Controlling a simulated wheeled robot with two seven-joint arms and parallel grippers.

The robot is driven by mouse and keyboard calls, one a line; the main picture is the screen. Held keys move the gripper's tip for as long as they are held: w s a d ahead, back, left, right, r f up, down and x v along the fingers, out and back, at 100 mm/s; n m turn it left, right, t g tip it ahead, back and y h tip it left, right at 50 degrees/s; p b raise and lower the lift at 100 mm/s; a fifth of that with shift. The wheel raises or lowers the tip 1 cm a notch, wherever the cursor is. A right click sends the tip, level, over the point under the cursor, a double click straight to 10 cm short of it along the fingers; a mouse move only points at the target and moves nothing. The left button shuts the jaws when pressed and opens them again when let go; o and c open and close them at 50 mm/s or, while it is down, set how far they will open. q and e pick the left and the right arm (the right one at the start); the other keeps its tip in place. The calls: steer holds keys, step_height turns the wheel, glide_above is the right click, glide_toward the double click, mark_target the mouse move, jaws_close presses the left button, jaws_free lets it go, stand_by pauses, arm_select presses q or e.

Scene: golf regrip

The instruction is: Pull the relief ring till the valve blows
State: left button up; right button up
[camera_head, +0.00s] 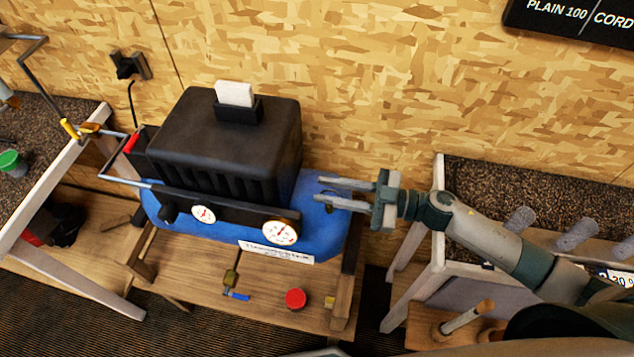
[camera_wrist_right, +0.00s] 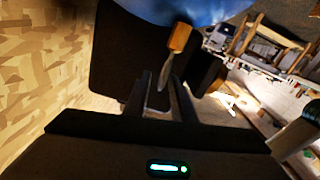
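The compressor has a black shroud (camera_head: 228,145) over a blue tank (camera_head: 330,225), with two white dial gauges on its front. My right gripper (camera_head: 326,192) is at the tank's right end, its two fingers pointing left with a gap between them. In the right wrist view, a brass-coloured valve body (camera_wrist_right: 178,38) stands against the blue tank. A thin grey metal piece (camera_wrist_right: 163,92), perhaps the relief ring seen edge-on, hangs from it between the open fingers (camera_wrist_right: 160,85). I cannot tell whether the fingers touch it. My left gripper does not show.
A wooden stand (camera_head: 190,262) carries the compressor, with a red knob (camera_head: 296,298) and a blue-handled valve (camera_head: 235,290) below the tank. A dark-topped bench (camera_head: 490,185) stands at the right and another at the left. A chipboard wall (camera_head: 400,70) closes the back.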

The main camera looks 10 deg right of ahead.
mark_target(327, 190)
steer(key=shift+p+x, duration=0.5)
steer(key=shift+x, duration=1.1)
jaws_close()
steer(key=shift+w, duration=0.1)
